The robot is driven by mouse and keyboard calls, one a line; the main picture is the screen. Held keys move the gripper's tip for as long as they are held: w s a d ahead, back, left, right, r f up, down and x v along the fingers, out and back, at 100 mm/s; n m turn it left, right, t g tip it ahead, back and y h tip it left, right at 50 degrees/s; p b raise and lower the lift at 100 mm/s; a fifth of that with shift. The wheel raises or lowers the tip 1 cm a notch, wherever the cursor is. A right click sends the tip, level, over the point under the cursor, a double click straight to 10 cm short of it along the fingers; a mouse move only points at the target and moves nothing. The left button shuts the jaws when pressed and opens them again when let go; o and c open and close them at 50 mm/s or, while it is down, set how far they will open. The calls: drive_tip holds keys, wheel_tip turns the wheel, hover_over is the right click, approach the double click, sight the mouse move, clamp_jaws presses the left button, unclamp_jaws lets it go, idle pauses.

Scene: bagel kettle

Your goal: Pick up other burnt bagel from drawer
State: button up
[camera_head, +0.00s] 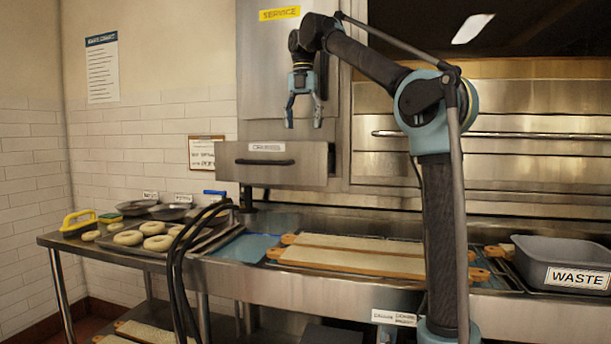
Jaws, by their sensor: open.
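The steel drawer (272,167) with a dark handle and a white label is in the middle of the view, on the front of the steel machine. Its front stands out from the machine. The inside of the drawer is hidden from this view, so no burnt bagel shows in it. My gripper (303,122) hangs above the drawer, fingers pointing down, open and empty. Several pale bagels (155,229) lie on a tray (147,251) at the left end of the steel counter; none of them looks burnt.
A grey bin labelled WASTE (565,258) stands at the right. Long boards (350,261) lie on the counter in the middle. A yellow-handled item (78,222) and shallow metal pans (170,211) are at the left. Black hoses (178,270) hang in front of the counter.

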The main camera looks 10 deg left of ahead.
wheel_tip(320, 180, down, 9)
drive_tip(key=shift+f, duration=0.1)
drive_tip(key=shift+w+d+f, duration=0.1)
drive_tip(key=shift+f, duration=1.15)
drive_tip(key=shift+d+f, duration=0.1)
drive_tip(key=shift+f, duration=1.15)
drive_tip(key=c, duration=0.8)
